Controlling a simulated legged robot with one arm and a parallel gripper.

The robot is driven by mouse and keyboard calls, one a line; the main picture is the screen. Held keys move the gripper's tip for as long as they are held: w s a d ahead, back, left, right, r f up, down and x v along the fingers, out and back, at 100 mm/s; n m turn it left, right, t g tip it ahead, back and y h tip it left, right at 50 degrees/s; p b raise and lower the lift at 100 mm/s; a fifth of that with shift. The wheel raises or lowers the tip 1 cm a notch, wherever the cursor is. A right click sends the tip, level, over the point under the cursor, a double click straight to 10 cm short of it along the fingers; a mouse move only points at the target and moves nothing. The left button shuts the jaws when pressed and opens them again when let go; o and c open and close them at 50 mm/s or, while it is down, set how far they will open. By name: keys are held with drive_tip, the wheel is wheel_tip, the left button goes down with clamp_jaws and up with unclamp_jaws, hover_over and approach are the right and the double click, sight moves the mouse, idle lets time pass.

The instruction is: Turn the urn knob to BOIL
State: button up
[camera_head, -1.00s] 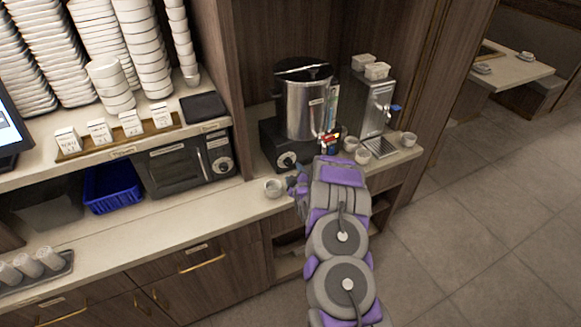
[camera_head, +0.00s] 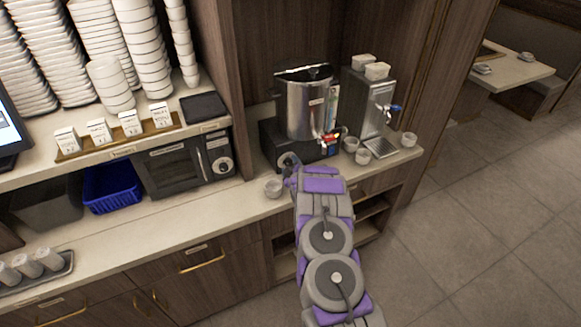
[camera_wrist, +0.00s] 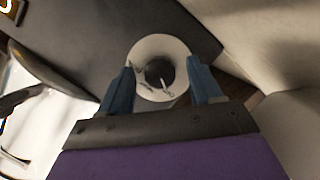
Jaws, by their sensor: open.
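The urn (camera_head: 303,108) is a steel cylinder on a black base on the counter. Its knob (camera_head: 286,160) is on the front left of the base, partly hidden by my gripper in the head view. In the wrist view the knob (camera_wrist: 159,72) is a dark disc with a white mark, set on a pale round dial plate (camera_wrist: 176,47). The lettering on the plate is too small to read. My gripper (camera_wrist: 161,84) is open, with its two blue fingers on either side of the knob in the picture. I cannot tell whether they touch it.
A steel dispenser (camera_head: 367,108) with a blue lever and several small bowls stand to the right. The urn's red-handled tap (camera_head: 330,139) is right of the knob. A microwave (camera_head: 184,163) is on the left.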

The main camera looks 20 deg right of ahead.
drive_tip(key=shift+c, duration=0.4)
drive_tip(key=c, duration=1)
drive_tip(key=shift+o, duration=0.2)
